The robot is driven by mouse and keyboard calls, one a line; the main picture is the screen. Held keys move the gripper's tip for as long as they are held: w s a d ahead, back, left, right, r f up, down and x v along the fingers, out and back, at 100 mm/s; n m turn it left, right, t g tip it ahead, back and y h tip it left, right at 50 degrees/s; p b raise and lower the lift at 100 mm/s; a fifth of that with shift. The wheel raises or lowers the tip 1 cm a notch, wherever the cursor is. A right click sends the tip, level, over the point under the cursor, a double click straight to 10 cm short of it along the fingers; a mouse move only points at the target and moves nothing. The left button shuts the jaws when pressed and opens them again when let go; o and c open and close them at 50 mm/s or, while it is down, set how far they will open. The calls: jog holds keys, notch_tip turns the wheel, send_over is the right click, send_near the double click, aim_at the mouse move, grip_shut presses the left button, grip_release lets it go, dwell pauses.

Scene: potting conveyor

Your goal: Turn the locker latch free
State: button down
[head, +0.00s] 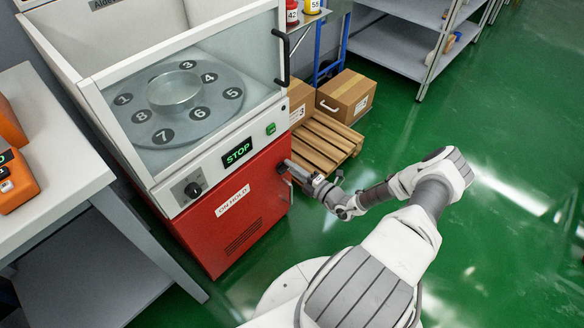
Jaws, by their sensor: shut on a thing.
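The red locker (262,210) is the lower part of the white machine cabinet, and its door looks closed. The dark latch (281,168) sits near the upper right edge of the red front. My gripper (288,167) reaches in from the right and is shut on the latch, at the locker's face. The fingers are small here and cover part of the latch, so its exact angle cannot be told. A pale bar handle (290,190) shows just below the gripper.
The cabinet has a numbered turntable (222,88) behind a clear hood, a STOP display (238,152) and a black knob (193,190). A pallet (325,142) with cardboard boxes (347,95) stands behind my gripper. A grey bench (60,150) is at left. Green floor is free at right.

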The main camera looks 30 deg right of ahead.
jog(key=shift+s+a+f, duration=0.2)
jog(key=shift+a, duration=0.4)
jog(key=c, duration=0.9)
grip_release()
jog(key=shift+o, duration=0.3)
jog(key=shift+w+d+r, duration=0.1)
jog(key=shift+d, duration=0.15)
jog(key=p+v, duration=0.3)
jog(key=v, duration=1.4)
jog(key=shift+s+p, duration=0.2)
jog(key=shift+p, duration=0.1)
jog(key=shift+o, duration=0.3)
